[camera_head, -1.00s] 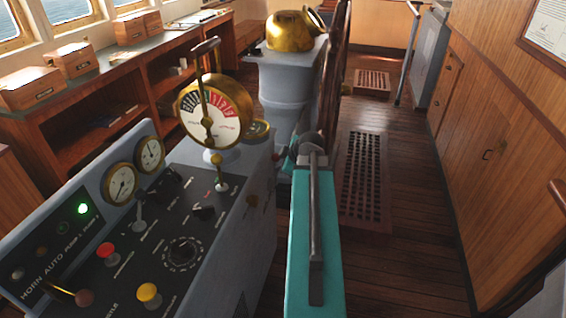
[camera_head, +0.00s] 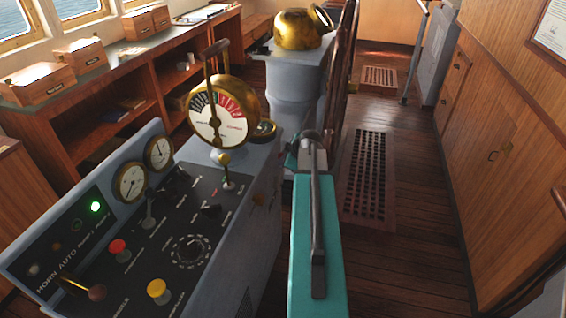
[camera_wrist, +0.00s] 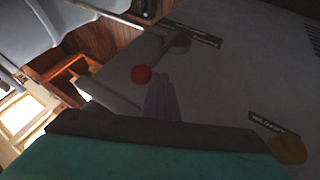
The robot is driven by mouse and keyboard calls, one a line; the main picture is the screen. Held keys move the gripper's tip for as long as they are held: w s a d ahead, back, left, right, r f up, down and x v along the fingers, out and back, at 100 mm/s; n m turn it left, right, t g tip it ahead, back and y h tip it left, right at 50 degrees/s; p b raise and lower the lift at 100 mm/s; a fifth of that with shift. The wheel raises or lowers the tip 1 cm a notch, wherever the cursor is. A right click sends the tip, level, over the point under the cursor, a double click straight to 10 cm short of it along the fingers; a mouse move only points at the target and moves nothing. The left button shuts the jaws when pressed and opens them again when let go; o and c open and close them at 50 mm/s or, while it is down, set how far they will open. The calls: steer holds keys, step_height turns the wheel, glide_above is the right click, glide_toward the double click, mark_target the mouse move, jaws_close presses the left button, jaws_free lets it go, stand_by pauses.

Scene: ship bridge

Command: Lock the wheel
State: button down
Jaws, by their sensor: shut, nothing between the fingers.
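The ship's wheel (camera_head: 347,55) shows nearly edge-on as a dark wooden rim beside the grey pedestal in the head view. In the wrist view a metal lever with a red ball knob (camera_wrist: 141,75) is on a grey panel, its pivot beside a dark label too small to read. My gripper (camera_wrist: 164,92) shows as a purplish shape pointing at that panel. It is shut and empty, just below and right of the red knob in the picture; I cannot tell whether they touch. In the head view my teal arm hides the gripper.
A grey control console (camera_head: 215,205) with a brass telegraph (camera_head: 222,112) stands close left of my arm. An orange-yellow knob (camera_wrist: 289,150) with a label is at the wrist view's lower right. Wooden cabinets (camera_head: 510,150) line the right wall. The plank floor (camera_head: 415,200) between is clear.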

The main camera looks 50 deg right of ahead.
steer(key=shift+d, duration=0.1)
steer(key=w+d+m+g+y+b, duration=0.1)
steer(key=w+d+y, duration=0.3)
steer(key=d, duration=0.4)
steer(key=shift+w+d+g, duration=0.3)
steer(key=shift+g, duration=0.4)
stand_by(0.9)
steer(key=shift+d, duration=0.15)
stand_by(0.4)
